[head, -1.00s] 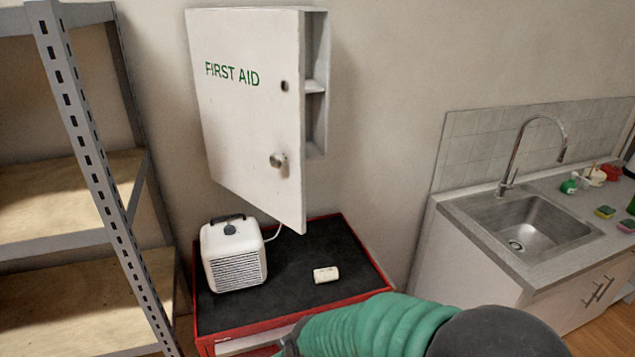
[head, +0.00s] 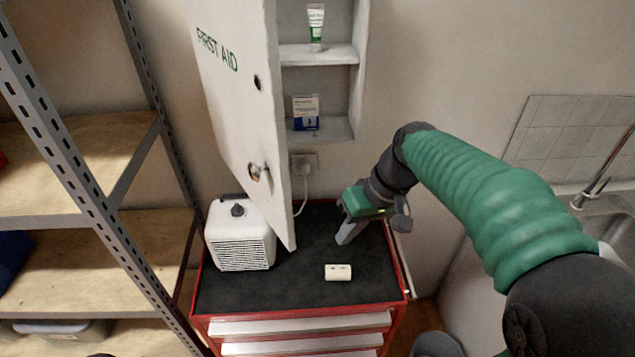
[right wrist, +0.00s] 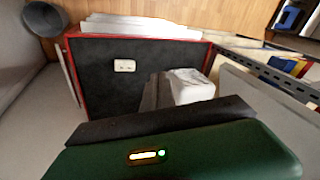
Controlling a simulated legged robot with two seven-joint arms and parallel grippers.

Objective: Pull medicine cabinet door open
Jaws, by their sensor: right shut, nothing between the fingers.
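The white medicine cabinet door (head: 240,90), marked FIRST AID, stands ajar and swung out to the left, with a round knob (head: 259,172) on its face. The opening shows the cabinet's shelves (head: 320,54), which hold a white and green tube (head: 315,27) and a blue and white box (head: 305,112). My right gripper (head: 343,239) is shut and empty. It points down over the black cart top, to the right of the door's lower edge and apart from it. The right wrist view looks across the cart top past the gripper. My left gripper is not in view.
A metal shelf unit (head: 75,160) stands at the left. A sink (head: 615,215) is at the right edge, and a grey bin (head: 437,345) stands on the floor.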

